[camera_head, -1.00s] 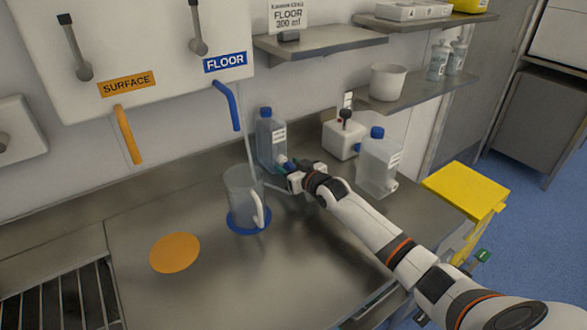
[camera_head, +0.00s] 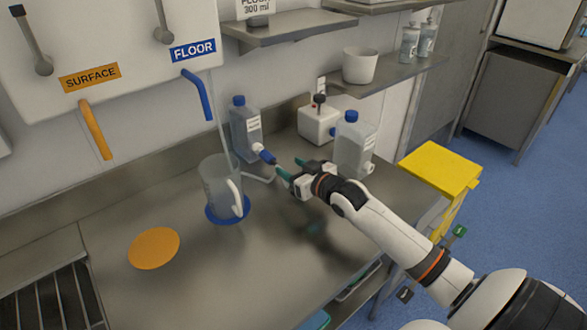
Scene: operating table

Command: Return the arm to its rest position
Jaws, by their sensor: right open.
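My right arm (camera_head: 385,232) reaches in from the lower right over the steel counter (camera_head: 180,290). My right gripper (camera_head: 287,168) is open, with its fingers pointing left and nothing between them. Its fingertips are close to the blue tap of a clear bottle with a blue cap (camera_head: 246,135) and look apart from it, though the depth is hard to judge. A clear jug (camera_head: 219,183) stands upright on a blue disc (camera_head: 226,216), left of the gripper. My left gripper is not in view.
A second blue-capped bottle (camera_head: 354,145) and a white box with a red-and-black knob (camera_head: 317,124) stand behind my gripper. An orange disc (camera_head: 153,248) lies on the left. A yellow bin (camera_head: 440,165) stands off the counter's right end. The counter's front middle is clear.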

